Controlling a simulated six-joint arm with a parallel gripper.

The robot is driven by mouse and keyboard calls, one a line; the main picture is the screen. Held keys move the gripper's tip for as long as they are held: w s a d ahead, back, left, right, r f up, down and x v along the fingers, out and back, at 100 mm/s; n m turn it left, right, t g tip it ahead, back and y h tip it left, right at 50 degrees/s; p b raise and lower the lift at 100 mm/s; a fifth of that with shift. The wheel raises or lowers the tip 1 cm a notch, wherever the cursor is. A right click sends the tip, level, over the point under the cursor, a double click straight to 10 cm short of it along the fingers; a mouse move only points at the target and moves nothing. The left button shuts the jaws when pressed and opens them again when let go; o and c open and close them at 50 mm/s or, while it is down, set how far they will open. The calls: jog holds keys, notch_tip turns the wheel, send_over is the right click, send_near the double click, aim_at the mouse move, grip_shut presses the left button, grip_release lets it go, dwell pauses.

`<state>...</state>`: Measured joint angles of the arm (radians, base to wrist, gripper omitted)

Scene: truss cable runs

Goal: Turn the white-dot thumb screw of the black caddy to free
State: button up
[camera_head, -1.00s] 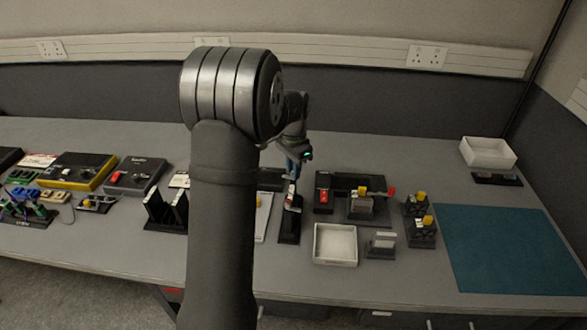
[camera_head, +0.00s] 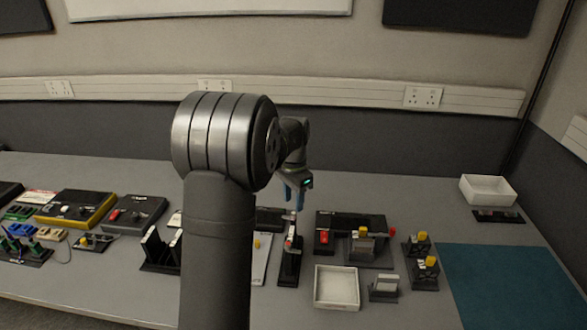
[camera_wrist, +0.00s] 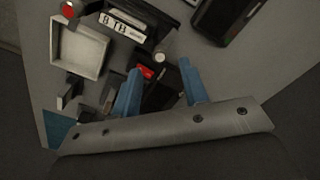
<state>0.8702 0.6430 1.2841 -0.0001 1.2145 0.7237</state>
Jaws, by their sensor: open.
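In the wrist view, a black caddy (camera_wrist: 150,32) carries a white "8 TB" label. My gripper (camera_head: 295,202) is open, pointing down above the bench. In the wrist view my gripper (camera_wrist: 160,68) has its blue fingers apart, with the white dot seen between the tips; no contact shows.
A white tray (camera_head: 336,303) stands right of the caddy. Behind it is a black box with a red switch (camera_head: 324,237). Black stands (camera_head: 160,264) lie to the left. A teal mat (camera_head: 510,287) leaves clear room at the right.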

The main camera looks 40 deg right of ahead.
aim_at(294, 213)
notch_tip(294, 213, up, 13)
dwell(0.3)
dwell(0.5)
notch_tip(294, 213, down, 17)
jog(key=shift+f, duration=0.15)
dwell(0.4)
